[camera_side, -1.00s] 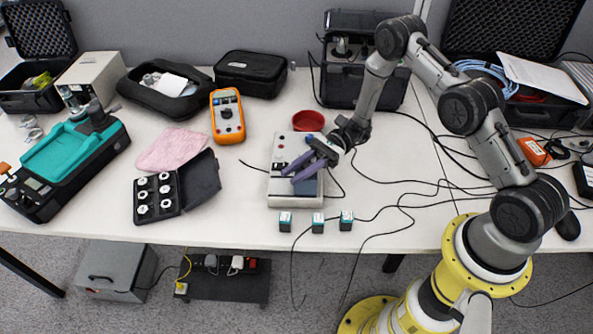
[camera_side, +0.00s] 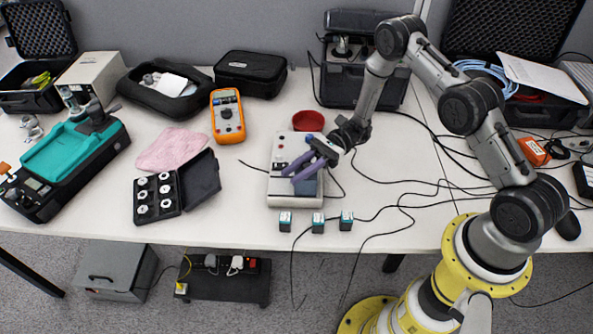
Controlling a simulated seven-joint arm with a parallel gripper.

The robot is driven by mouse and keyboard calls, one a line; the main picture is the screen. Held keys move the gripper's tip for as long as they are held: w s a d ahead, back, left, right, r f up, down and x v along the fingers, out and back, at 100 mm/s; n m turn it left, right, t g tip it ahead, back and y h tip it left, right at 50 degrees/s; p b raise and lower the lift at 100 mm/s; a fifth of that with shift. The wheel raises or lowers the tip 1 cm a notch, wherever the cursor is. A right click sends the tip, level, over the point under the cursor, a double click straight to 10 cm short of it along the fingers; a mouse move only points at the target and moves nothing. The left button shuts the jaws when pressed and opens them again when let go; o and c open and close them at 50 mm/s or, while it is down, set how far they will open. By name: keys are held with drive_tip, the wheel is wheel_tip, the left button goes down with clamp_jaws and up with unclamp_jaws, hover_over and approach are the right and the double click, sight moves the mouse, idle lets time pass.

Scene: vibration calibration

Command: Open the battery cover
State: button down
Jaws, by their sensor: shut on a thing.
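A light grey calibration device (camera_side: 283,196) lies on the table, with knobs and sockets on its upper part. A dark blue-grey panel (camera_side: 309,188), which looks like the battery cover, is at its lower end. My gripper (camera_side: 289,176), with purple fingers, reaches over the device from the upper right. Its fingertips are down at the device near the panel's upper left edge. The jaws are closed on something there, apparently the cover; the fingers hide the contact. The panel looks seated in the device. Several small teal-and-black batteries (camera_side: 318,223) stand in a row in front of it.
A red bowl (camera_side: 308,121) is behind the device. An orange multimeter (camera_side: 227,117), a pink cloth (camera_side: 172,149) and an open black box of white round parts (camera_side: 157,197) are to the left. Cables (camera_side: 400,206) cross the table to the right.

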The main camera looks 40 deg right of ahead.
idle(0.3)
drive_tip(key=w+a, duration=0.4)
drive_tip(key=shift+w+a, duration=0.15)
drive_tip(key=shift+w, duration=0.05)
drive_tip(key=c, duration=0.7)
unclamp_jaws()
drive_tip(key=d, duration=1.4)
